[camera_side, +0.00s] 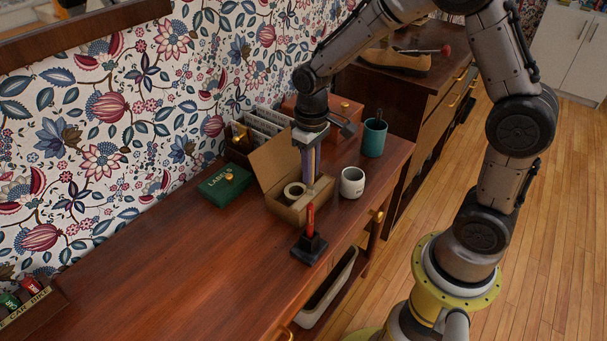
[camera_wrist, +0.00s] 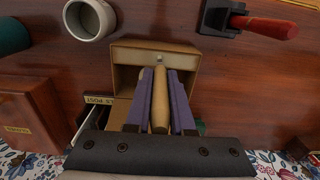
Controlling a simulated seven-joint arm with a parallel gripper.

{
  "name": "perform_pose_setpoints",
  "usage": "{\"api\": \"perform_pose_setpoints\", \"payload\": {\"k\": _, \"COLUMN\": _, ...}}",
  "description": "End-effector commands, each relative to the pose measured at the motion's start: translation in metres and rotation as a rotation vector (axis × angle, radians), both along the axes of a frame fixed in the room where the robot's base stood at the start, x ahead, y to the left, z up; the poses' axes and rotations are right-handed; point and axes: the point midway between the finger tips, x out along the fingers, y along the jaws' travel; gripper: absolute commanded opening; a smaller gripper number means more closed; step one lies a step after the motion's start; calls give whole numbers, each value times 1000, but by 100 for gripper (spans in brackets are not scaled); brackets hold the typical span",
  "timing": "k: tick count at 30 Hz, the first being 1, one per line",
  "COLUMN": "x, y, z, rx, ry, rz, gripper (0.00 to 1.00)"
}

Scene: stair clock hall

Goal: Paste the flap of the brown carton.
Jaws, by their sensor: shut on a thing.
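The brown carton (camera_side: 287,212) stands open on the wooden desk. Its flap (camera_side: 273,160) stands up at the back left, tilted. A pale ring-shaped thing (camera_side: 294,191) sits inside the carton. My gripper (camera_side: 309,178) points down over the carton's right part, its purple fingers reaching to the opening. In the wrist view my gripper (camera_wrist: 160,75) is shut on a tan wooden handle (camera_wrist: 160,105), which lies between the fingers. The handle's lower end is hidden. The carton's wall (camera_wrist: 155,55) shows just beyond the fingertips; I cannot tell whether the held thing touches the carton.
A white mug (camera_side: 352,183) stands right of the carton, with a teal cup (camera_side: 374,138) behind it. A green box (camera_side: 224,184) lies left. A red-handled tool on a black base (camera_side: 309,246) stands in front. A card file (camera_side: 264,130) is behind.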

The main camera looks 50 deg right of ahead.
Motion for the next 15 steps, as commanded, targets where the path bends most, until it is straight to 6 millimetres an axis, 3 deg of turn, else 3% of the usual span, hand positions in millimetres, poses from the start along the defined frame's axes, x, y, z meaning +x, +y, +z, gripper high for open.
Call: {"api": "perform_pose_setpoints", "payload": {"k": 15, "x": 0, "y": -48, "z": -1, "rx": 0, "ry": 2, "rz": -3, "gripper": 0}}
